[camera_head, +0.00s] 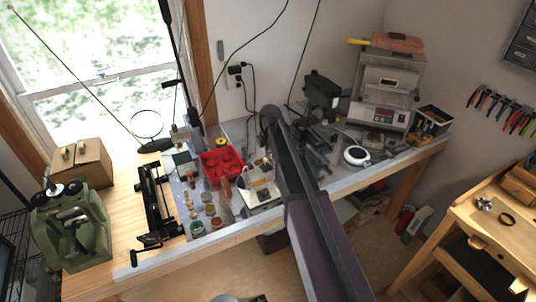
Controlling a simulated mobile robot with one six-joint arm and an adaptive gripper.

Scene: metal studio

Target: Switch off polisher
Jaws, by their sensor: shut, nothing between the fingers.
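A grey machine with a hood (392,82) stands at the back right of the workbench and looks like the polisher. Its front panel (384,115) carries a small red area and small controls, too small to read. I cannot tell from this view whether it is running. My arm reaches up from the bottom of the picture over the bench, and its dark far end is left of the machine. My gripper cannot be made out; it seems hidden behind the arm.
A dark green machine (321,91), a round white device (356,156) and a tool holder (432,121) stand near the grey machine. A red tray (222,164), small jars and a white device (260,190) crowd the bench left of my arm. A wooden bench (490,232) is at right.

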